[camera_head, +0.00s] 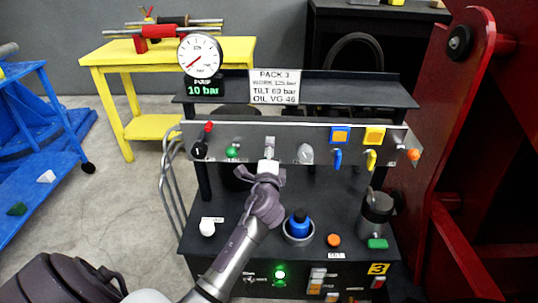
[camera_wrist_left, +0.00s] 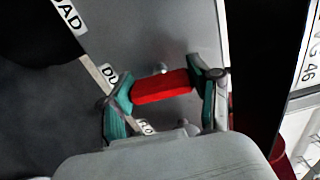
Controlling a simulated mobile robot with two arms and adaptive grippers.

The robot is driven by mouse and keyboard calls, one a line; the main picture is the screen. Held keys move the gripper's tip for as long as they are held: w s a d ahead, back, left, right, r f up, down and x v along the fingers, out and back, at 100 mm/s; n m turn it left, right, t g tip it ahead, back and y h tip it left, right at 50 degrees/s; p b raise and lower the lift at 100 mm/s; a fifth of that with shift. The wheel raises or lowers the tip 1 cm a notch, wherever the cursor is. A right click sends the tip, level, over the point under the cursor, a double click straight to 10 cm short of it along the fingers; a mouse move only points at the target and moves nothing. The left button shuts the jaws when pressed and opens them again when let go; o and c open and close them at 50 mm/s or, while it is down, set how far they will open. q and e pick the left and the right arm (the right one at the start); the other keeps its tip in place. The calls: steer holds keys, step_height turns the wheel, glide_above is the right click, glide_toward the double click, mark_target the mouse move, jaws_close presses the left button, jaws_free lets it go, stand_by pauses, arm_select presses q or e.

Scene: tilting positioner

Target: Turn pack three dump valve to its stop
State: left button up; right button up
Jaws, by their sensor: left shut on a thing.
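My left gripper (camera_head: 268,168) reaches the middle of the metal valve panel (camera_head: 340,135) on the pack marked PACK 3. In the left wrist view its two teal-padded fingers (camera_wrist_left: 163,90) are closed on the ends of a red handle (camera_wrist_left: 162,86), beside a label partly reading DU. The gripper hides this handle in the head view. The gauge (camera_head: 200,56) stands above the panel at left, with a green display (camera_head: 203,90) reading 10 bar. My right gripper is not in view.
Near the gripper on the panel are a red-tipped lever (camera_head: 208,128), a grey knob (camera_head: 305,153), a blue lever (camera_head: 338,159) and a yellow lever (camera_head: 371,159). A red frame (camera_head: 465,130) rises at right.

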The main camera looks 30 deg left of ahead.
arm_select(q)
steer(key=shift+f+n, duration=0.1)
steer(key=shift+n, duration=0.4)
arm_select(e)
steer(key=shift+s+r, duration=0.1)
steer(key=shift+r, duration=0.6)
arm_select(q)
steer(key=o, duration=1.2)
steer(key=shift+c, duration=0.2)
steer(key=v, duration=1.2)
